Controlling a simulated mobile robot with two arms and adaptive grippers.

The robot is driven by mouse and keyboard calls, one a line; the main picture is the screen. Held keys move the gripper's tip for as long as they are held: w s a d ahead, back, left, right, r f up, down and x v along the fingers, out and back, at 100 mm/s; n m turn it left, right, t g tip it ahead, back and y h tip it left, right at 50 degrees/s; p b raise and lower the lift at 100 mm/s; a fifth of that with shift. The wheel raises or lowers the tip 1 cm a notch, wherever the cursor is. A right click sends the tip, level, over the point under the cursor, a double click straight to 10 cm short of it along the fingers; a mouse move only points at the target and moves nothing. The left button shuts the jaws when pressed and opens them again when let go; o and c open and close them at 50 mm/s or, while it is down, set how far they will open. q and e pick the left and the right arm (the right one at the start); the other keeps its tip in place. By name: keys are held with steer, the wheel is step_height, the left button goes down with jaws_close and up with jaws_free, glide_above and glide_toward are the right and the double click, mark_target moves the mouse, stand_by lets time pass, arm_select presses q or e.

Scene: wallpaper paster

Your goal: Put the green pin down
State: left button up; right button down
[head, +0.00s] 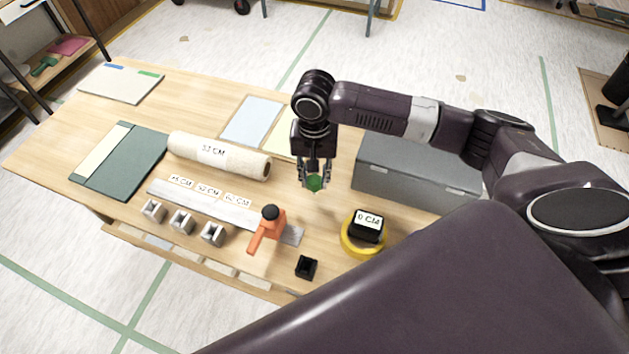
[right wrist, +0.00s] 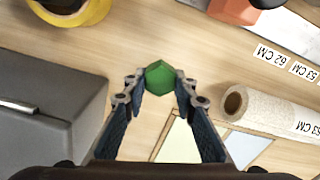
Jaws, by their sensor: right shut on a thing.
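The green pin (head: 314,183) shows as a small green faceted piece at the tips of my right gripper (head: 314,178) in the head view. In the right wrist view the green pin (right wrist: 160,78) sits between the two fingertips of the right gripper (right wrist: 160,88). The right gripper is shut on it and points down over the wooden table (head: 318,215). How far the pin is above the tabletop is hard to tell. My left gripper is not in view.
A grey toolbox (head: 420,165) stands right of the gripper. A yellow tape ring with a black 0 CM block (head: 366,226) lies nearer. An orange tool (head: 266,232), ruler (head: 215,205), and wallpaper roll (head: 220,155) are left. Bare wood surrounds the spot below the gripper.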

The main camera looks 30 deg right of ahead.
mark_target(314, 178)
steer(key=shift+f, duration=1.1)
steer(key=c, duration=1.6)
jaws_free()
steer(key=shift+f, duration=0.1)
step_height(314, 178, up, 12)
steer(key=shift+r+b, duration=0.15)
steer(key=shift+b, duration=0.3)
